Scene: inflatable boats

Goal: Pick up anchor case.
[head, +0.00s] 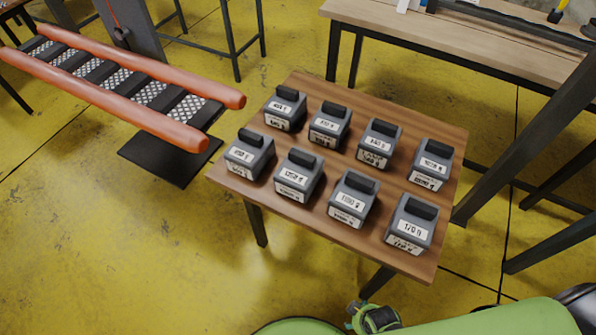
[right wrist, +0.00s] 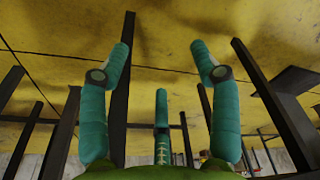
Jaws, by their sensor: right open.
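Several dark grey cases with black top handles and white number labels stand upright in two rows on a small wooden table (head: 420,121) in the head view. The front-right case (head: 411,226) has a label that looks like 170 g; another stands at the back left (head: 285,110). Most labels are too small to read surely, and I cannot tell which one is the anchor case. My right gripper (right wrist: 160,52) is open and empty in the right wrist view, its teal fingers spread, with no case between them. My left gripper is not in view.
A rack with two orange tubes (head: 120,115) stands left of the table on a dark base plate (head: 165,160). A larger workbench (head: 450,35) with dark legs stands behind and to the right. Yellow floor (head: 130,260) is clear at the front left.

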